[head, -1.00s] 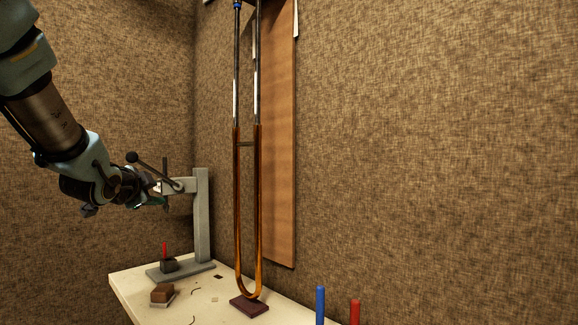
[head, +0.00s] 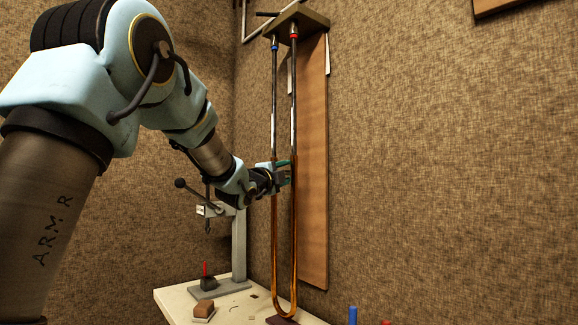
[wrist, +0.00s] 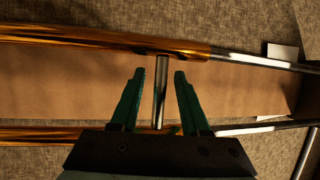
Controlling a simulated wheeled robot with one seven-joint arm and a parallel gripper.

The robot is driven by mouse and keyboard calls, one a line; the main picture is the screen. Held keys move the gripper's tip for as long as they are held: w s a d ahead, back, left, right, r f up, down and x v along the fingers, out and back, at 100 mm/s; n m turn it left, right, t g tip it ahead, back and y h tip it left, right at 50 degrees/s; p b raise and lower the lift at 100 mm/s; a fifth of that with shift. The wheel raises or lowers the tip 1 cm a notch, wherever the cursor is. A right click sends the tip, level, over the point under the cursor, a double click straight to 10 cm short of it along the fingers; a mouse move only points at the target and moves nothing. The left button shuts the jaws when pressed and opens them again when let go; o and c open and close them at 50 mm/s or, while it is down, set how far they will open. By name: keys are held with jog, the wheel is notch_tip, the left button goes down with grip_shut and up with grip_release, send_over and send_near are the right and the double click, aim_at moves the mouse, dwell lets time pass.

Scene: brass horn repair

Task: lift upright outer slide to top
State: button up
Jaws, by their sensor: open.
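The outer slide (head: 274,245) is a tall brass U hanging upright, its bow low near a dark red block (head: 282,320) on the bench. Whether the bow touches the block is hard to tell. Silver inner tubes (head: 293,90) run up from it to a bracket (head: 300,20) at the top, with a blue and a red collar. My gripper (head: 284,172) is at the slide's upper end. In the wrist view my gripper (wrist: 160,78) is open, its green fingers on either side of the silver cross brace (wrist: 161,92), with gaps visible between fingers and brace.
A wooden board (head: 314,200) stands on the wall close behind the slide. A grey stand (head: 240,245) with a clamp arm is left of the slide. A brown block (head: 204,309) and small bits lie on the bench (head: 176,303). Blue (head: 353,315) and red posts stand at lower right.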

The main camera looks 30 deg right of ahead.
jog(key=shift+x, duration=0.8)
jog(key=shift+c, duration=0.3)
grip_shut()
jog(key=shift+f, duration=0.1)
dwell(0.5)
